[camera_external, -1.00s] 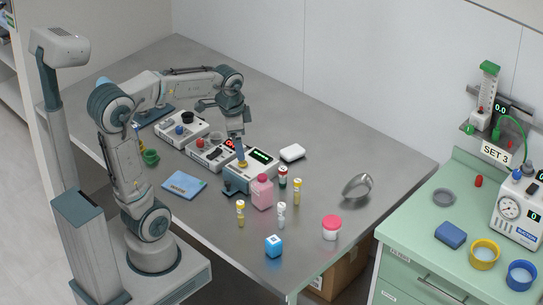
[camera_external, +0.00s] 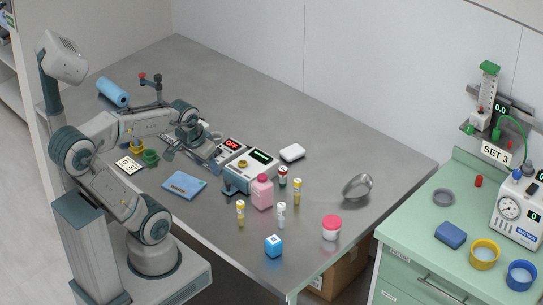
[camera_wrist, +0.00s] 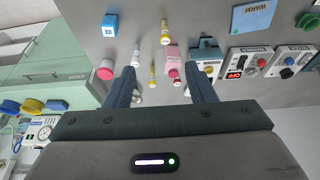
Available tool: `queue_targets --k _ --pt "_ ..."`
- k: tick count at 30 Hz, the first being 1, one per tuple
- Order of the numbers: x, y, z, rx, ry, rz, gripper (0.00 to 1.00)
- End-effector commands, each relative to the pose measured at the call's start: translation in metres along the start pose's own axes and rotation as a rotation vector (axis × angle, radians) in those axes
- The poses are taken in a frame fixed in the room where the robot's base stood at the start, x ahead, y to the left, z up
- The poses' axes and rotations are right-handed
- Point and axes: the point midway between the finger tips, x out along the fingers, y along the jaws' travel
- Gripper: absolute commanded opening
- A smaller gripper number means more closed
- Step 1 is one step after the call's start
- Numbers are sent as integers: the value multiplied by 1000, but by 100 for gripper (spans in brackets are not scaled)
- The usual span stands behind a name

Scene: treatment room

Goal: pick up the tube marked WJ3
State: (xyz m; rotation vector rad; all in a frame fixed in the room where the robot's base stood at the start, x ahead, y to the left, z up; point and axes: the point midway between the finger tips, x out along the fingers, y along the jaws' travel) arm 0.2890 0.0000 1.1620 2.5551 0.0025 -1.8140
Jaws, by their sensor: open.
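Several small tubes stand upright on the grey table. One yellow-capped tube (camera_external: 240,213) is at the front, with a white-capped tube (camera_external: 281,214) to its right. Another yellow-capped tube (camera_external: 297,191) stands farther back, near a red-and-white vial (camera_external: 283,176). The mark WJ3 cannot be read on any of them. My gripper (camera_external: 192,155) is over the left side of the table, away from the tubes. In the wrist view my gripper (camera_wrist: 161,70) is open and empty. A yellow-capped tube (camera_wrist: 152,75) appears between its fingers, at a distance.
Modules, one showing OFF (camera_external: 230,145), lie near my gripper.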

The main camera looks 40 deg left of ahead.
Motion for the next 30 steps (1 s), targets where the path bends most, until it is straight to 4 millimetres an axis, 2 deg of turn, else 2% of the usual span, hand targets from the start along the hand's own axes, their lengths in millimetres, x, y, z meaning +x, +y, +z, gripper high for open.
queue_targets --k 5,11,17,21,27,30 --pt "2 0 -2 10 -4 0 50" --pt "24 8 -25 144 -54 4 50" --pt "68 25 -66 388 -138 26 50" --pt "105 41 -92 560 -193 54 50" --pt "164 65 -122 790 -265 107 50" --pt "188 75 -132 876 -288 130 50"
